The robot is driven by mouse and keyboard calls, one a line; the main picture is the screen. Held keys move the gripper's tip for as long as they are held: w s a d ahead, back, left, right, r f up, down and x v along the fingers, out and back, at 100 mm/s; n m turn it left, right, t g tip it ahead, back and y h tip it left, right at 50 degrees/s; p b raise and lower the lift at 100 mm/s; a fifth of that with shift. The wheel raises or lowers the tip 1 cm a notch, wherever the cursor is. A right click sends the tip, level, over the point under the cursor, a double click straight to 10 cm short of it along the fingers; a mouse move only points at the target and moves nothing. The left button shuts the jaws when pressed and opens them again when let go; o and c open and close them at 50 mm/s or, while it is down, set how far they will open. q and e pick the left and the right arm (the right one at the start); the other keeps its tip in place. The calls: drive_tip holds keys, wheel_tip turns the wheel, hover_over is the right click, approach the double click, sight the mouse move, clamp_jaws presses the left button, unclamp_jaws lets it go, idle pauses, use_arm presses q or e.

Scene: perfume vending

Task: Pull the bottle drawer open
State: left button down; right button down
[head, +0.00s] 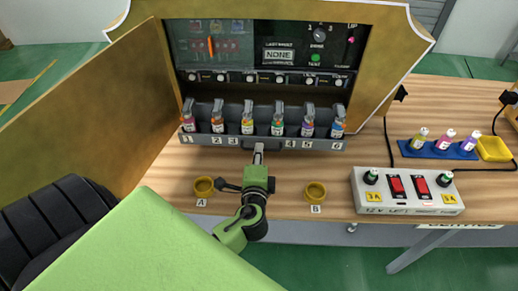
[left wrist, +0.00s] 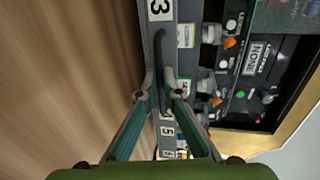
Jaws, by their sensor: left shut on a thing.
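The bottle drawer (head: 322,145) is a long dark grey tray low in the vending machine, its front strip numbered 1 to 6. Several small bottles (head: 248,124) with coloured labels stand in it in a row. I cannot tell how far the drawer stands out. My left gripper (head: 259,150) reaches the middle of the drawer front, between labels 3 and 4. In the left wrist view, its fingers (left wrist: 164,92) close around the dark bar handle (left wrist: 160,55) on the drawer front. The fingers and arm hide part of the front. My right gripper is not in view.
A switch box (head: 408,205) with red switches stands at right. Behind it are a blue bottle rack (head: 438,151) and a yellow tray (head: 494,149).

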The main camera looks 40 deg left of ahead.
use_arm(q)
drive_tip(key=c, duration=2.5)
unclamp_jaws()
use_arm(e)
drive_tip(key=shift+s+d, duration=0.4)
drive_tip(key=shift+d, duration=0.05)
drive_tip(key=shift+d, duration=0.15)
use_arm(q)
drive_tip(key=v, duration=1.2)
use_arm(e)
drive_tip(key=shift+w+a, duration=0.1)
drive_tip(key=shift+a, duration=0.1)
